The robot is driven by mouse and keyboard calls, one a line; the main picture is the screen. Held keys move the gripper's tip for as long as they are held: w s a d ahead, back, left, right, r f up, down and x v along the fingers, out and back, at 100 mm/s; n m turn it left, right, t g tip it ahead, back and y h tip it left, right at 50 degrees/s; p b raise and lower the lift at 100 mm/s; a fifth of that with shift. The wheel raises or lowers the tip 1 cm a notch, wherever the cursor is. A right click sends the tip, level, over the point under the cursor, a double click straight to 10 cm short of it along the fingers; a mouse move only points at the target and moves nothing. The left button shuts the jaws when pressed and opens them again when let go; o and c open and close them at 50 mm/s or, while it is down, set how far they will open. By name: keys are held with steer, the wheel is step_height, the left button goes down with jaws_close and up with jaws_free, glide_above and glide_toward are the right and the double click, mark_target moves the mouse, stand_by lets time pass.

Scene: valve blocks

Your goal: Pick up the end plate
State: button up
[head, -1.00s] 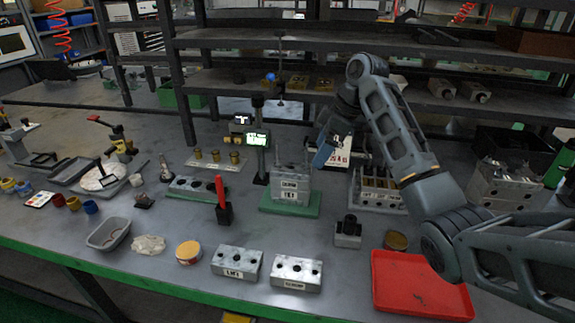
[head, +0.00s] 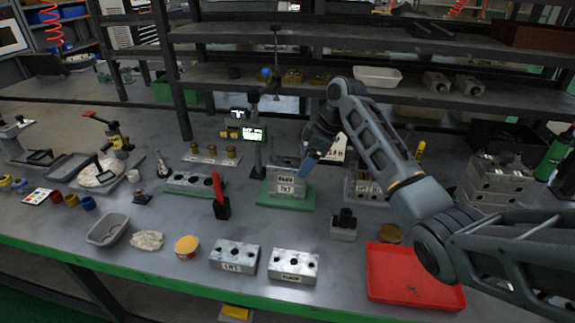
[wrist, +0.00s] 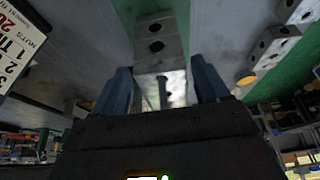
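A stack of grey metal blocks with small labels (head: 286,180) stands on a green base (head: 287,203) mid-table. Two separate drilled grey blocks with labels lie at the front, a left one (head: 234,257) and a right one (head: 294,265). The labels are too small to read surely, so I cannot tell which block is the end plate. My gripper (head: 308,163) is beside the top right of the stack in the head view. In the wrist view my gripper (wrist: 161,88) is open, its two blue fingers apart, with grey metal and a thin post showing between them. Contact cannot be seen.
A red tray (head: 415,278) lies at the front right. A small block with a black knob (head: 343,225) and a round tin (head: 390,234) are nearby. A red-handled tool in a black holder (head: 220,200) stands left of the stack. A lit display (head: 253,134) rises behind it.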

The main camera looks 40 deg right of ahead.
steer(key=c, duration=1)
steer(key=shift+r, duration=0.1)
step_height(320, 180, up, 18)
steer(key=shift+f, duration=0.1)
stand_by(0.5)
